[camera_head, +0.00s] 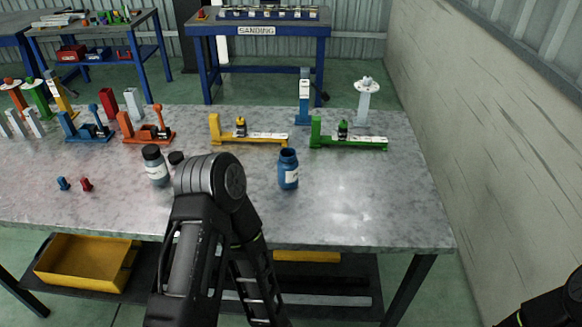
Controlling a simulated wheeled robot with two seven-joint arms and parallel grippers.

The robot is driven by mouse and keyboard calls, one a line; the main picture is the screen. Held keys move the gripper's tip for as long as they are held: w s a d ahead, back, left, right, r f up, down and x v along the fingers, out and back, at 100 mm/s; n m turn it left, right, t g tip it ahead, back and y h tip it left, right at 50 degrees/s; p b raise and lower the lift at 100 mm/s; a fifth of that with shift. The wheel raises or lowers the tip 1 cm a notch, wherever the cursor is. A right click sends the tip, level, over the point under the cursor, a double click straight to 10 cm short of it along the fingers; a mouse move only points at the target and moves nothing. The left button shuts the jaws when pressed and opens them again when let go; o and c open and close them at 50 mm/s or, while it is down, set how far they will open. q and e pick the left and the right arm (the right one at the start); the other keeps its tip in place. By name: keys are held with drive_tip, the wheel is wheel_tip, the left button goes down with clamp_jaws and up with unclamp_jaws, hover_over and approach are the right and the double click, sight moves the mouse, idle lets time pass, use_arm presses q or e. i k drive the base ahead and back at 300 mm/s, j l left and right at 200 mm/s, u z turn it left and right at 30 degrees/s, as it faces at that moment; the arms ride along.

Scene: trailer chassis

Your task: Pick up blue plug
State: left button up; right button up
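A small blue plug (63,184) stands on the grey metal table (350,215) at the left, near its front edge. A similar small red plug (86,184) stands just to its right, apart from it. A dark arm of mine rises at the middle front, well to the right of the plugs, and covers part of the table. No fingers of my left gripper show. Only a dark part of my other arm shows in the bottom right corner, and my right gripper is out of sight. Nothing visible touches the blue plug.
A grey bottle (156,168) and a blue jar (288,170) stand on either side of my arm. Blue (88,131), orange (146,132), yellow (248,135) and green (348,137) fixtures line the back. A wall (480,120) bounds the right. The front right tabletop is clear.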

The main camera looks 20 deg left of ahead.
sight(62, 181)
drive_tip(key=u, duration=2.25)
drive_tip(key=i+j+z, duration=0.1)
drive_tip(key=z, duration=0.95)
drive_tip(key=j+z, duration=0.4)
drive_tip(key=j, duration=0.25)
drive_tip(key=j+z, duration=0.35)
drive_tip(key=j, duration=0.25)
drive_tip(key=k+j+z, duration=0.2)
drive_tip(key=j+z, duration=0.2)
drive_tip(key=j, duration=0.2)
drive_tip(key=k+j, duration=0.1)
drive_tip(key=j, duration=0.3)
drive_tip(key=k+j, duration=0.1)
drive_tip(key=j, duration=0.25)
drive_tip(key=k+j, duration=0.15)
drive_tip(key=j, duration=0.25)
drive_tip(key=k+j, duration=0.1)
drive_tip(key=j, duration=0.25)
